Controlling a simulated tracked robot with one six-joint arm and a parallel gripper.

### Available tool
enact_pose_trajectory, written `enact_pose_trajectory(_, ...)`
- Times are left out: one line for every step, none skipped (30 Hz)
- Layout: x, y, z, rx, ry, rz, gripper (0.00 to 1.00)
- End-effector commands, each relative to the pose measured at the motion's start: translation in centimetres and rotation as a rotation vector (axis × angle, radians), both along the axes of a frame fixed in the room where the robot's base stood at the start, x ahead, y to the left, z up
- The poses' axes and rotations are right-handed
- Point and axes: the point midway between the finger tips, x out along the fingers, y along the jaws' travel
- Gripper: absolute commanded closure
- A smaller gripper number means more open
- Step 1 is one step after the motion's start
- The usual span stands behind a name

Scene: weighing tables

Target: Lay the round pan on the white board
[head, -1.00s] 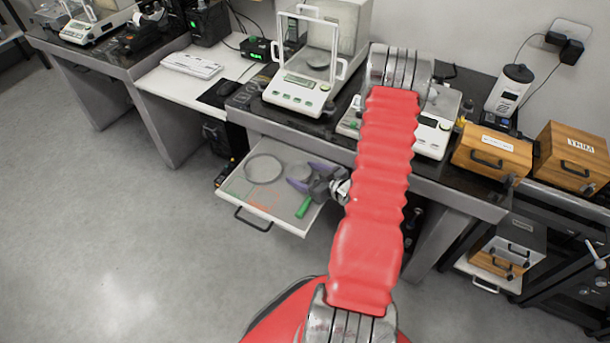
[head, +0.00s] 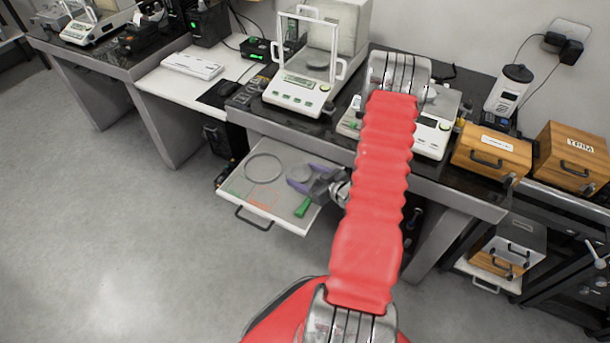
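The white board (head: 232,190) is pulled out like a shelf below the dark table. A small grey round pan (head: 303,173) shows at its right part, between the purple fingers of my gripper (head: 301,174). The fingers stand apart on either side of the pan. I cannot tell whether they touch it, or whether the pan rests on the board or is just above it. My red arm hides the area to the right of the gripper.
A thin grey ring (head: 264,168) and a green-handled tool (head: 303,207) lie on the board. A glass-shielded balance (head: 297,95) stands on the table above. Wooden boxes (head: 492,155) stand at the right. The floor at left is clear.

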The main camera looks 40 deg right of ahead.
Motion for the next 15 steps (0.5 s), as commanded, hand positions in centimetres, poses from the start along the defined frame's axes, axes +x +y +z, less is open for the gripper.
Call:
enact_pose_trajectory(-0.39, 0.69, -1.16, 0.008, 0.030, 0.007, 0.22)
enact_pose_trajectory(-0.38, 0.72, -1.17, 0.008, 0.030, 0.008, 0.20)
enact_pose_trajectory(-0.38, 0.76, -1.17, 0.008, 0.030, 0.008, 0.17)
enact_pose_trajectory(-0.39, 0.78, -1.18, 0.007, 0.031, 0.010, 0.15)
enact_pose_trajectory(-0.38, 0.81, -1.18, 0.007, 0.031, 0.010, 0.13)
enact_pose_trajectory(-0.37, 0.84, -1.19, 0.008, 0.031, 0.011, 0.12)
enact_pose_trajectory(-0.37, 0.88, -1.19, 0.008, 0.031, 0.011, 0.12)
enact_pose_trajectory(-0.37, 0.90, -1.19, 0.007, 0.031, 0.012, 0.12)
enact_pose_trajectory(-0.36, 0.94, -1.19, 0.008, 0.031, 0.013, 0.12)
enact_pose_trajectory(-0.36, 0.96, -1.19, 0.008, 0.031, 0.014, 0.12)
enact_pose_trajectory(-0.37, 0.98, -1.20, 0.008, 0.031, 0.014, 0.12)
enact_pose_trajectory(-0.36, 1.01, -1.20, 0.008, 0.031, 0.015, 0.12)
enact_pose_trajectory(-0.36, 1.04, -1.20, 0.008, 0.032, 0.015, 0.12)
enact_pose_trajectory(-0.37, 1.05, -1.19, 0.008, 0.032, 0.016, 0.12)
enact_pose_trajectory(-0.37, 1.08, -1.17, 0.008, 0.032, 0.016, 0.12)
